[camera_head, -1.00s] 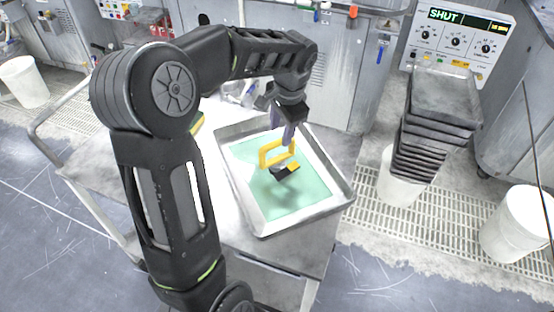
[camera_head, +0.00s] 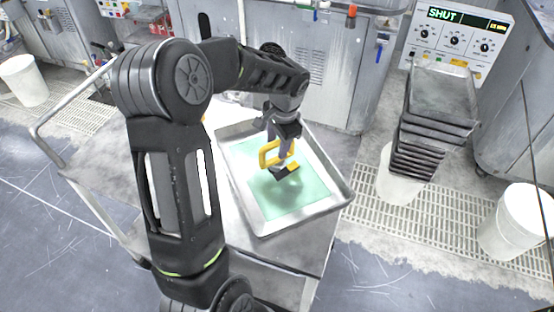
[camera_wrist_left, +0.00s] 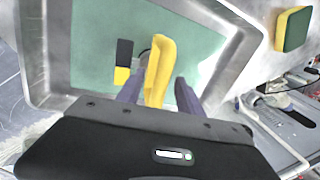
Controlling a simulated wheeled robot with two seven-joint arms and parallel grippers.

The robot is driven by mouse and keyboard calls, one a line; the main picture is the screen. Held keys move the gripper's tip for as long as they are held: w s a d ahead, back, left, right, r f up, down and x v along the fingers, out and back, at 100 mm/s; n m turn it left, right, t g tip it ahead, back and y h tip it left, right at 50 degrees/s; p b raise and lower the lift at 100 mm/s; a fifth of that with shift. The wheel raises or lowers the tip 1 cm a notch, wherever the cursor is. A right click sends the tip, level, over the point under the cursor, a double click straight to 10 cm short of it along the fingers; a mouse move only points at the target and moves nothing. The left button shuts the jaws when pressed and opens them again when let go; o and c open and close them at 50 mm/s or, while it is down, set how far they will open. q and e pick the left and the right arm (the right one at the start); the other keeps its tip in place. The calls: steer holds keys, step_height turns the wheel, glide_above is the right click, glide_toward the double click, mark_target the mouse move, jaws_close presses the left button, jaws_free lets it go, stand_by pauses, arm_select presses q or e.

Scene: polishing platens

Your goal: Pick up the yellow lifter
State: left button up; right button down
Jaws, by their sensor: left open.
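The yellow lifter (camera_head: 268,154) is a yellow loop handle with a dark and yellow base, standing in a metal tray (camera_head: 342,198) with a green bottom. My left gripper (camera_head: 282,150) is over the tray, at the handle. In the left wrist view the handle (camera_wrist_left: 160,68) rises between my two open fingers (camera_wrist_left: 158,90), with a finger on each side and space between them. The lifter's black and yellow base (camera_wrist_left: 123,62) lies just beyond the left finger. My right gripper is not in view.
The tray sits on a metal cart (camera_head: 100,160) with a rail. A yellow and green sponge (camera_wrist_left: 293,28) lies outside the tray. A stack of dark trays (camera_head: 430,120) stands on the right, near white buckets (camera_head: 520,222) and a control panel reading SHUT (camera_head: 458,40).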

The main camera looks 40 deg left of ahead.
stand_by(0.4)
arm_select(q)
jaws_close()
stand_by(1.2)
steer(key=shift+w+r, duration=0.1)
